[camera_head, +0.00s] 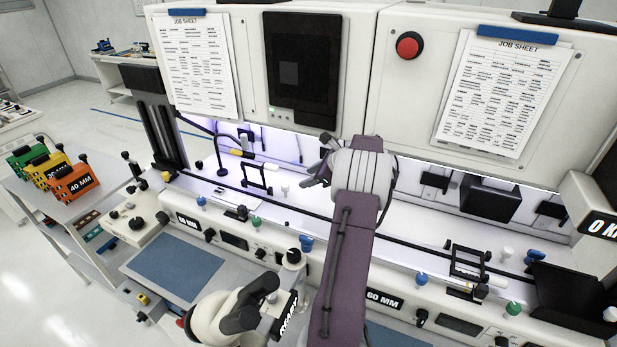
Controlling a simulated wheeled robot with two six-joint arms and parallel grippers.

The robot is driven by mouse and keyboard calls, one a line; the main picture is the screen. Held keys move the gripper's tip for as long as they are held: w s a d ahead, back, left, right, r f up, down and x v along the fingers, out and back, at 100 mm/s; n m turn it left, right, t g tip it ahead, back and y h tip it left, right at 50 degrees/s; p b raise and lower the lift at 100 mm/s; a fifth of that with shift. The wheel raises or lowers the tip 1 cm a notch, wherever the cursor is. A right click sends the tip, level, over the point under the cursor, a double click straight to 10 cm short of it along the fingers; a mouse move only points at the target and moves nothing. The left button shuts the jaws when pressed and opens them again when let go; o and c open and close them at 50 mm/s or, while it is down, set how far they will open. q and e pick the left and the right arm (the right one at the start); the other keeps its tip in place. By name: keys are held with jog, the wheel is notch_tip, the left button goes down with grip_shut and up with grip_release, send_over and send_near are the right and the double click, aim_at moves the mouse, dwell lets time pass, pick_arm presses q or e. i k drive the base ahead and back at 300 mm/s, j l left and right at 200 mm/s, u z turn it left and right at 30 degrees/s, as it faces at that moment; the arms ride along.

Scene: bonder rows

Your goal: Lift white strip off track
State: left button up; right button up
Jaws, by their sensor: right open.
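A long dark track (418,236) runs along the white bench deck from the upper left to the lower right. I cannot make out a white strip on it; the deck is pale too, and my right arm hides part of the track. My right gripper (317,172) is open over the deck in the middle, its dark fingers pointing left. I see nothing between the fingers. A white rounded part with dark pieces at the bottom centre-left seems to be my left arm's end (240,312); its jaws are not clear.
A black frame (257,178) stands on the deck left of my right gripper, another (468,264) at the right. White cabinets with job sheets (198,62) and a red button (409,45) overhang the deck. Coloured holders (74,184) stand on a left shelf. A blue mat (172,268) lies in front.

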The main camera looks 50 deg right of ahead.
aim_at(237, 197)
jog(key=k, duration=1)
